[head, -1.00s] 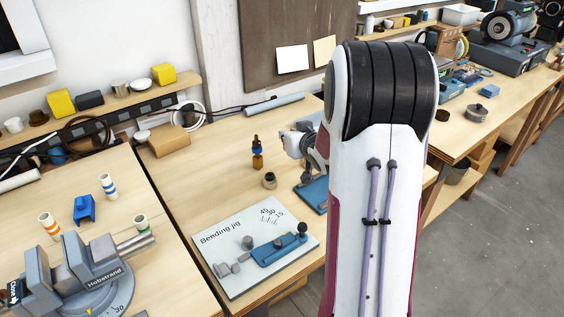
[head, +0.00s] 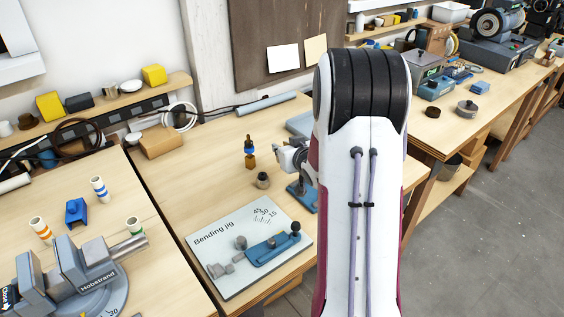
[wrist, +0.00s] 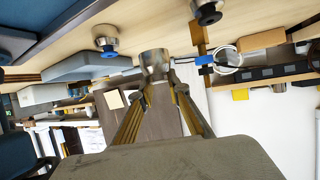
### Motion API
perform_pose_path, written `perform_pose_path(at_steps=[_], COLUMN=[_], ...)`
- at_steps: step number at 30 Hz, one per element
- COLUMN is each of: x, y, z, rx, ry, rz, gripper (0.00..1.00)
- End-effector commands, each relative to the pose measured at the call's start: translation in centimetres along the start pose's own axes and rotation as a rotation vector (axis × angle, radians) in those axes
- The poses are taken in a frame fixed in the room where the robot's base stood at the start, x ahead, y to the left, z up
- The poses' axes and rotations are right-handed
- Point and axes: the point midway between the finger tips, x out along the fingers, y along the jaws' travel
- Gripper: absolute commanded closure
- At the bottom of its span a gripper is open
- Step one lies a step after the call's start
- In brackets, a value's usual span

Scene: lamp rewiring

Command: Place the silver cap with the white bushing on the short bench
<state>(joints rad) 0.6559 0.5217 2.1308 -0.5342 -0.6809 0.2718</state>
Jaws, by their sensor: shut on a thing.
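In the wrist view my gripper (wrist: 160,86) is shut on a silver, flared cap (wrist: 153,61), held between its fingertips. No white bushing shows clearly on it; its far side is hidden. Another silver cap with a blue ring (wrist: 105,43) stands on the wooden bench top to its left, apart from it. A third cap with a dark end (wrist: 207,12) is at the upper right. A small cap (head: 263,180) stands on the middle bench (head: 205,175). I cannot tell which bench is the short one.
The bending jig board (head: 225,277) lies at the middle bench's front. A large vise (head: 85,270) is on the left bench. The right bench (head: 440,135) holds several items.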

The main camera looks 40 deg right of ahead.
Motion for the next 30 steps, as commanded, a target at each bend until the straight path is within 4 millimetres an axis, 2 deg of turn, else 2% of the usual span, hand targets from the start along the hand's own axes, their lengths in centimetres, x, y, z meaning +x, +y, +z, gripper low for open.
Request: perform_pose_path(at_steps=[6,20,30], x=[0.7,0.9,2.1], y=[0.0,0.0,0.0], z=[1.4,1.8,4.4], rx=[0.000,0.001,0.001], ry=[0.001,0.001,0.000], rz=[0.000,0.000,0.000], gripper=[1.00,1.00,1.00])
